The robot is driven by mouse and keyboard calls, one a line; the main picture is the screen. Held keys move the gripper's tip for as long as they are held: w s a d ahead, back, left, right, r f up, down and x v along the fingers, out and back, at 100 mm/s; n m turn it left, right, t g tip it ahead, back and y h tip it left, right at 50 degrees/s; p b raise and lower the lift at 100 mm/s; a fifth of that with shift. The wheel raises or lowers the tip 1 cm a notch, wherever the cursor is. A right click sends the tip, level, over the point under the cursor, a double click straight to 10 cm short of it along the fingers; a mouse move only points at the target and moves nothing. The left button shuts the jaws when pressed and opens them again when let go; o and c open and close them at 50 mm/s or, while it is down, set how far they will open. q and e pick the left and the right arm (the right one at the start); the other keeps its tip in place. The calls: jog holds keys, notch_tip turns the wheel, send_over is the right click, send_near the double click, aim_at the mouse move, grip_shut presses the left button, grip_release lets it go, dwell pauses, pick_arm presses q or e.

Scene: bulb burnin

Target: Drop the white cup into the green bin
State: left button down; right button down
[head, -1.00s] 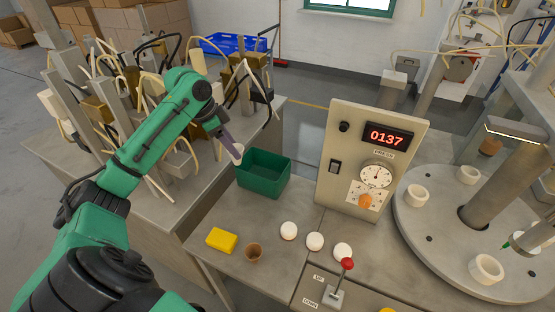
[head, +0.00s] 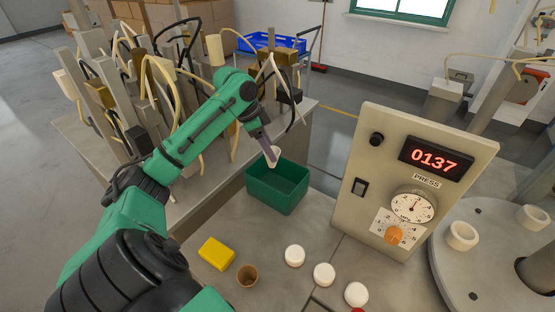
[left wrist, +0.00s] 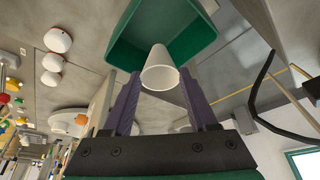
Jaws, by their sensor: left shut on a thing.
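In the left wrist view the white cup (left wrist: 160,70) sits between the two purple fingers of the left gripper (left wrist: 157,85). The green bin (left wrist: 195,48) shows just beyond the cup there, with its open inside visible. The bin stands on the grey table and looks empty in the part I can see. My right gripper is not in view.
A yellow block (head: 216,253), a brown cup (head: 247,276) and white round pieces (head: 295,256) stand on the near table. A press panel (head: 352,215) reading 0137 stands right of the bin. Posts with looping cables (head: 95,95) crowd the table at left.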

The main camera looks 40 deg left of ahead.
pick_arm(q)
jog(key=shift+s+r, duration=0.15)
jog(key=shift+r, duration=0.05)
jog(key=shift+c, duration=0.6)
grip_release()
jog(key=shift+s+r, duration=0.1)
jog(key=shift+s, duration=0.15)
jog(key=shift+w, duration=0.2)
jog(key=v, duration=1.4)
jog(key=shift+s+r, duration=0.15)
